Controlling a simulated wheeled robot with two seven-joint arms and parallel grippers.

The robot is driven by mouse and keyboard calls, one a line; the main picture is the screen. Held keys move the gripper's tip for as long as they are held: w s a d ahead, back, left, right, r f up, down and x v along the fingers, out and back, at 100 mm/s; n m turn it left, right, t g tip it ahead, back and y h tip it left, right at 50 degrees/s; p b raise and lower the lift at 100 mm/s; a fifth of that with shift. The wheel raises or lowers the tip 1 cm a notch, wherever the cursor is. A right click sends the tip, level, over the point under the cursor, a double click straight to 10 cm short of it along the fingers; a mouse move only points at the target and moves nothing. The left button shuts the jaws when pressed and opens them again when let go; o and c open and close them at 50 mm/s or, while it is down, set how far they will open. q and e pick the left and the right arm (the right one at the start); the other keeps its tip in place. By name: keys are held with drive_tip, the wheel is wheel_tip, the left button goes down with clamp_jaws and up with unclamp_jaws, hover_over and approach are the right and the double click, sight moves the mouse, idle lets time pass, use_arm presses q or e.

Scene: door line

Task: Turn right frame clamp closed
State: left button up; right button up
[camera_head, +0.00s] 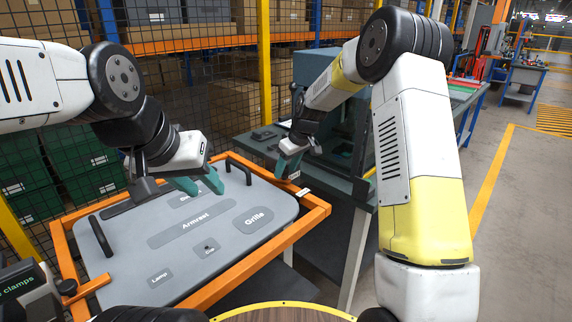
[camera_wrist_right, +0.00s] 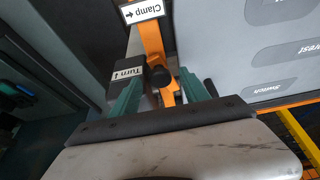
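The right frame clamp shows in the right wrist view as a black knob (camera_wrist_right: 160,76) on an orange bracket (camera_wrist_right: 152,42). In the head view my right gripper (camera_head: 289,164) is at the frame's right corner and hides most of the clamp. My left gripper (camera_head: 203,183) is over the far part of the grey panel, teal fingers apart, apparently empty.
The grey panel (camera_head: 120,232) with labelled areas and black handles lies in an orange frame (camera_head: 262,262). A green workbench (camera_head: 240,142) stands behind the right corner. A mesh fence and shelves are at the back. Open floor (camera_head: 525,230) is at the right.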

drive_tip(key=v, duration=0.7)
drive_tip(key=shift+r, duration=0.35)
drive_tip(key=shift+s+d, duration=0.1)
drive_tip(key=shift+c, duration=0.3)
